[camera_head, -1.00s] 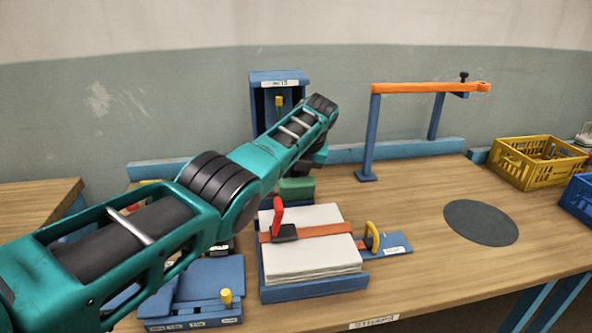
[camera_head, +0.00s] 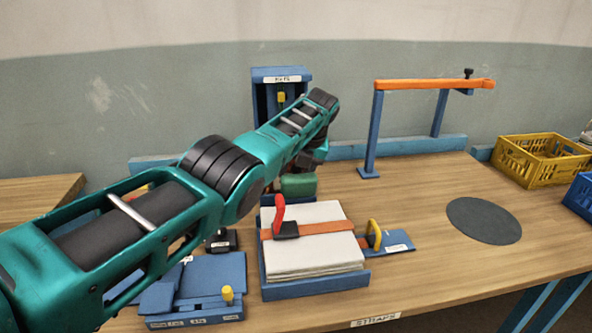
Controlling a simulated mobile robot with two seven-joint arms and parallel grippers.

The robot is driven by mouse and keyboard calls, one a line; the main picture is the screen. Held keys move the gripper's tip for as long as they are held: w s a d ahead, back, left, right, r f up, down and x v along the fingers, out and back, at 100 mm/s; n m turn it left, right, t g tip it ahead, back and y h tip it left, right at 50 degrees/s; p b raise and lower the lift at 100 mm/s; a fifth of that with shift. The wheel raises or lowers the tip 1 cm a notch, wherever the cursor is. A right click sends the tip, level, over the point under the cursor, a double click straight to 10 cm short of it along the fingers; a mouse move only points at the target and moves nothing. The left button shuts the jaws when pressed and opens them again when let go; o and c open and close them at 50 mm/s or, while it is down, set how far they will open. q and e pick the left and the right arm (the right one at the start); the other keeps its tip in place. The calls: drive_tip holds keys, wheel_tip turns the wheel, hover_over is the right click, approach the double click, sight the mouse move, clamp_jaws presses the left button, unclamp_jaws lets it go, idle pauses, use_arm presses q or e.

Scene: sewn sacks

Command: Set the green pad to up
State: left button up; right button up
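The green pad (camera_head: 298,185) shows at the back middle of the bench, behind the stack of white sheets and below the blue upright housing (camera_head: 264,99). Part of it is hidden behind my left arm. My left arm crosses the picture from the left, and its dark wrist end, with the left gripper (camera_head: 305,162), hangs just above and beside the pad. The fingers are too dark and covered to tell whether they are open or touch the pad. My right gripper is not in view.
A stack of white sheets (camera_head: 310,254) lies in a blue tray under an orange strap with a red lever (camera_head: 279,214). A blue stand with an orange bar (camera_head: 430,86), a dark round mat (camera_head: 484,220) and a yellow crate (camera_head: 540,160) stand right. The bench around the mat is clear.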

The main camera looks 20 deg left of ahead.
use_arm(q)
drive_tip(key=shift+r, duration=0.15)
drive_tip(key=v, duration=1.2)
drive_tip(key=shift+d+r, duration=0.15)
drive_tip(key=shift+r, duration=0.2)
drive_tip(key=shift+s+f, duration=0.1)
